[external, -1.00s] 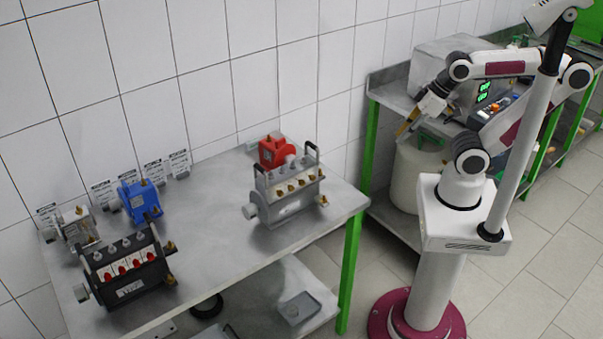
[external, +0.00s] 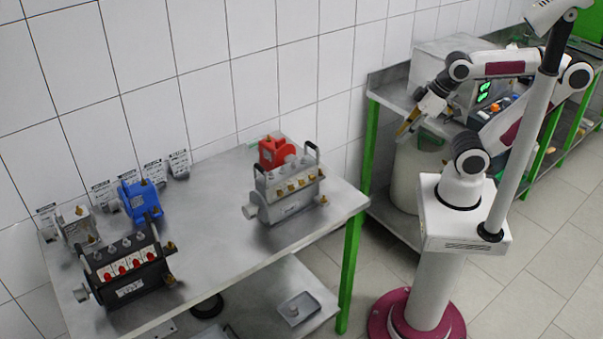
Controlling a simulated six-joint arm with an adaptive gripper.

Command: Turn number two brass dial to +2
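A grey manifold block (external: 288,193) with two upright handles stands on the metal table. A row of small brass dials (external: 303,183) runs along its white front strip. Their numbers and settings are too small to read, so I cannot tell which is number two. My gripper (external: 406,130) hangs in the air to the right of the table, high above the floor and well apart from the block. Its fingers point down and left. They are too small to tell whether they are open or shut.
A black block with red dials (external: 125,268), a blue pump (external: 140,200) and a red pump (external: 272,152) also stand on the table (external: 225,240). A white barrel (external: 412,180) sits below my gripper. The table's middle is clear.

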